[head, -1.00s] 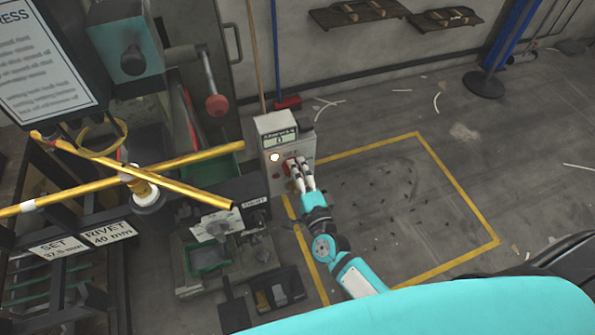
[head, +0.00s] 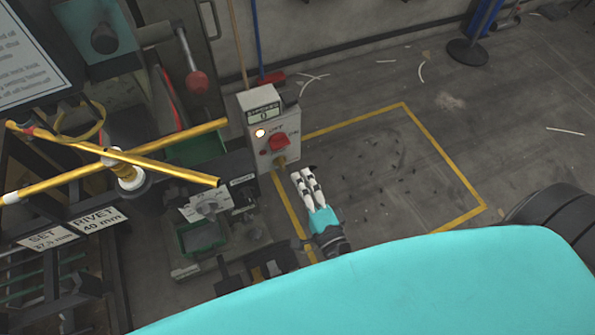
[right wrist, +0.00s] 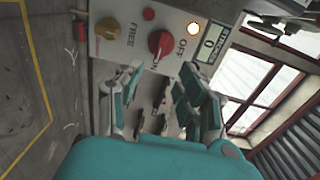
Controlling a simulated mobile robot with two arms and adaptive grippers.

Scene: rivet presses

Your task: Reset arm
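My right gripper (head: 305,180) is below and to the right of the grey control box (head: 262,106), apart from it, with nothing in its fingers. In the right wrist view its fingers (right wrist: 163,92) are spread with a gap between them. The box carries a red rotary knob (head: 277,142) marked OFF and ON, also in the right wrist view (right wrist: 160,42). A lit lamp (head: 260,133) and a small display (head: 264,112) reading 0 are on the box. My left gripper is not in view.
A press with a red-knobbed lever (head: 197,82) stands at the left. Crossed yellow bars (head: 118,165) and a rack with SET and RIVET labels (head: 98,219) are in front of it.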

